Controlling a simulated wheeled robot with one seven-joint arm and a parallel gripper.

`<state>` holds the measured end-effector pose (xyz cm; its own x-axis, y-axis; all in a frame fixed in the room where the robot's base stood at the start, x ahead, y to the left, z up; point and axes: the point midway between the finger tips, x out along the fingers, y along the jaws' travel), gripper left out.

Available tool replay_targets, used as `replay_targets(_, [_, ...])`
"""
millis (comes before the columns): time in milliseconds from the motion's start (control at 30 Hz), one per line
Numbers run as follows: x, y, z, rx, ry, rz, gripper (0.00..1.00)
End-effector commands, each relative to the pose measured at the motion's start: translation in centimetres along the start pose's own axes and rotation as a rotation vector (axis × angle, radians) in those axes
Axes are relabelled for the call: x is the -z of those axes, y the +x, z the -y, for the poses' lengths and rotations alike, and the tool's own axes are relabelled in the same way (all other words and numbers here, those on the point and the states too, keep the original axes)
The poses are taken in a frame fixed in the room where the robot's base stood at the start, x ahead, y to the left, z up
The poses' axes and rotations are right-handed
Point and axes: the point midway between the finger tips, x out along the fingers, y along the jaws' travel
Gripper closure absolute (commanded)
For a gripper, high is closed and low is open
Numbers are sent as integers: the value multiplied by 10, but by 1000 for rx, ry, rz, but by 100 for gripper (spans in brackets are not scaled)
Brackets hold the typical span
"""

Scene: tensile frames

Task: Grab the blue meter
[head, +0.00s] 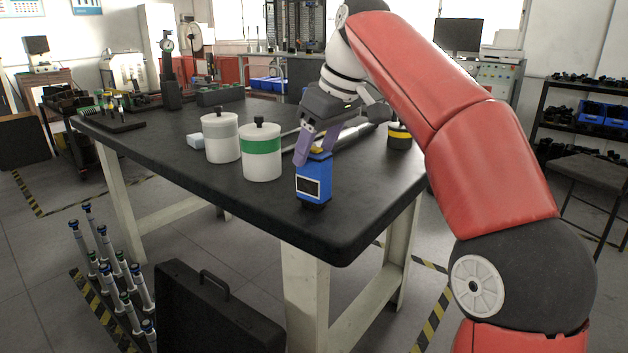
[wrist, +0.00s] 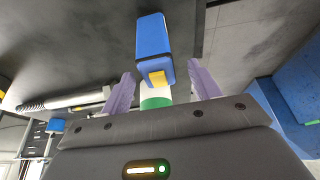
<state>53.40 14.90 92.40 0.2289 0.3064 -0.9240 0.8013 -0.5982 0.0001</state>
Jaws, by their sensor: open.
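The blue meter (head: 313,182) stands upright near the front edge of the black table, with a dark screen on its front and a yellow part on top. My gripper (head: 315,157) is just above it, its two purple fingers open and pointing down around the meter's top. In the wrist view the meter (wrist: 152,45) lies ahead of the gap between the open fingers (wrist: 160,74), a little left of centre. Its yellow top faces the gripper. I cannot tell whether a finger touches it.
A white jar with a green band (head: 262,152) stands close left of the meter, and a plain white jar (head: 221,137) is beyond it. A yellow-and-black round object (head: 399,137) is to the right. A metal rod-like instrument (head: 350,138) lies behind. The black tabletop (head: 240,200) is bare at the front.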

Motion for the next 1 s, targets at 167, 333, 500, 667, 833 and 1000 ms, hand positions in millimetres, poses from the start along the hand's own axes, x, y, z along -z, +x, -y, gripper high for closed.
replay_targets(167, [-6, 29, -2, 1, 0, 2, 38])
replay_targets(333, [-6, 49, -2, 1, 0, 1, 38])
replay_targets(500, [-5, 52, -2, 0, 0, 0, 38])
replay_targets(667, [-5, 52, -2, 0, 0, 0, 42])
replay_targets(833, [-5, 52, -2, 0, 0, 0, 64])
replay_targets(1000, [-5, 52, -2, 0, 0, 0, 87])
